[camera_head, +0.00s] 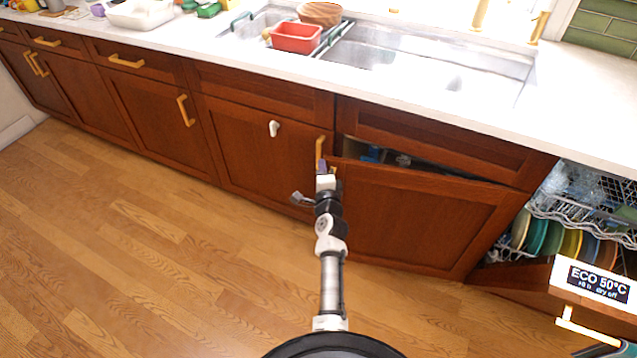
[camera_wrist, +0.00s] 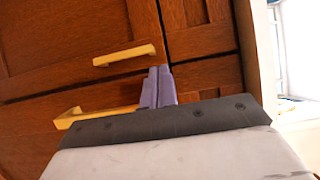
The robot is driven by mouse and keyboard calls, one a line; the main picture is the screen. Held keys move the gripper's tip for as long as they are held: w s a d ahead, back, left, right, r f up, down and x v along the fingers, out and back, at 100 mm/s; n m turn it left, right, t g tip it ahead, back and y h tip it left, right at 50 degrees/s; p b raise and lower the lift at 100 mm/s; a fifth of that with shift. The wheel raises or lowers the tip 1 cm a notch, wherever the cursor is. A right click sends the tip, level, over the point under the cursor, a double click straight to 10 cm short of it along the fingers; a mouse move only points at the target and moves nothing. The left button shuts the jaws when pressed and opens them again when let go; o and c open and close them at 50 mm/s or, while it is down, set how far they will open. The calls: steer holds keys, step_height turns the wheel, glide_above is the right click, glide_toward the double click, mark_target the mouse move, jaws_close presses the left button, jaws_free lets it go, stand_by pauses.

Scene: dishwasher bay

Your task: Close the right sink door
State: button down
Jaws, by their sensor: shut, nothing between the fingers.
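The right sink door (camera_head: 425,220) is a brown wooden panel below the sink's right half. It stands ajar, with a dark gap along its top edge. My gripper (camera_head: 323,168) is at the door's upper left corner. In the wrist view its purple fingers (camera_wrist: 157,88) are pressed together and empty. They show beside the end of the right door's brass handle (camera_wrist: 90,115), partly hidden by my gripper body. The neighbouring left door's handle (camera_wrist: 125,55) is just above. I cannot tell whether the fingers touch the door.
The left sink door (camera_head: 255,150) is shut, with a white hook-like piece (camera_head: 274,128) on it. Blue items (camera_head: 372,154) show inside the gap. An open dishwasher with a dish rack (camera_head: 570,240) stands at the right. The wooden floor (camera_head: 150,260) at the left is clear.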

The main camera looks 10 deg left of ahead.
mark_target(328, 162)
steer(key=shift+w+d+b, duration=0.15)
steer(key=shift+w+d, duration=0.05)
steer(key=shift+w, duration=1.35)
steer(key=shift+w+d+b, duration=0.15)
steer(key=shift+w, duration=1.35)
steer(key=shift+s, duration=0.1)
